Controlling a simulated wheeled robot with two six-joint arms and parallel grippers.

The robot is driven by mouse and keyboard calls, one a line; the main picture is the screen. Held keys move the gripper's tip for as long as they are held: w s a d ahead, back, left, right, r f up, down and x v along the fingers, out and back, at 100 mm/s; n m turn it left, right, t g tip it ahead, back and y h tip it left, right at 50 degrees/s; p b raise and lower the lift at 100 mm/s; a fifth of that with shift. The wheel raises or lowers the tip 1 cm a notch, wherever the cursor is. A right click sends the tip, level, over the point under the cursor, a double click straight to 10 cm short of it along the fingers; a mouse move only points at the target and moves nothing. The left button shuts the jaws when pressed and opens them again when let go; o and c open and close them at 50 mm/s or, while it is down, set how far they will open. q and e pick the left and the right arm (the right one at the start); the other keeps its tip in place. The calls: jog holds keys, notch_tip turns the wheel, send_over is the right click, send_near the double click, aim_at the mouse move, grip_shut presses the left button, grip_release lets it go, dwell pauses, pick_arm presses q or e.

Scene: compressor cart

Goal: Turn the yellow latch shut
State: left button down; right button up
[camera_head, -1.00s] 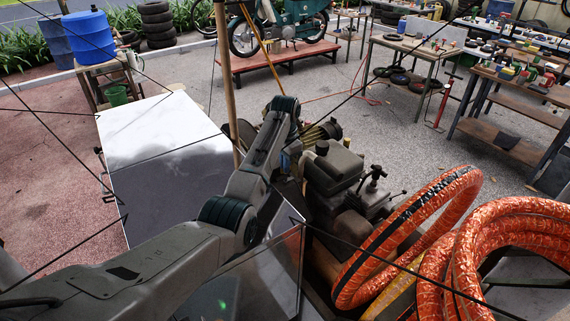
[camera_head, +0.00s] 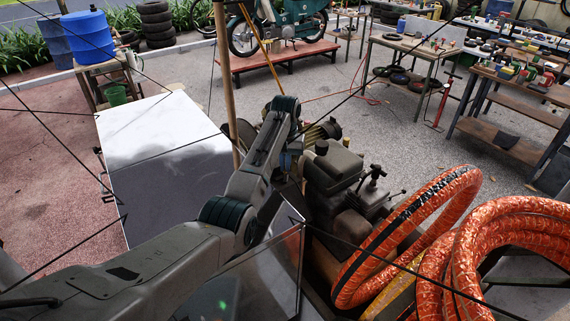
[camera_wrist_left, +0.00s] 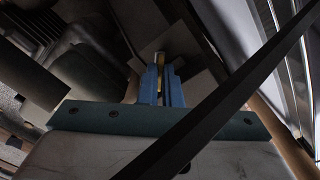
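The yellow latch (camera_wrist_left: 160,58) shows in the left wrist view as a small dull-yellow piece at the tips of my left gripper. My left gripper (camera_wrist_left: 161,75) has its two blue fingers close together, with a thin yellowish strip between them, so it looks shut on the latch. In the head view my left arm reaches from the lower left to the compressor cart, and the gripper (camera_head: 291,158) is mostly hidden behind the wrist. The latch is hidden there. My right gripper is in neither view.
A dark engine (camera_head: 338,170) stands just right of my left wrist. Orange hose coils (camera_head: 500,235) fill the lower right. A wooden pole (camera_head: 228,90) rises close behind the arm, and a glossy panel (camera_head: 165,160) lies to the left. A dark bar (camera_wrist_left: 235,90) crosses the wrist view.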

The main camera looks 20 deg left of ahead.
pick_arm(q)
jog(key=n, duration=0.4)
jog(key=shift+r+n, duration=0.1)
jog(key=shift+n, duration=0.2)
jog(key=shift+w+d+n, duration=0.1)
jog(key=shift+n, duration=1.9)
jog(key=c, duration=1.6)
grip_release()
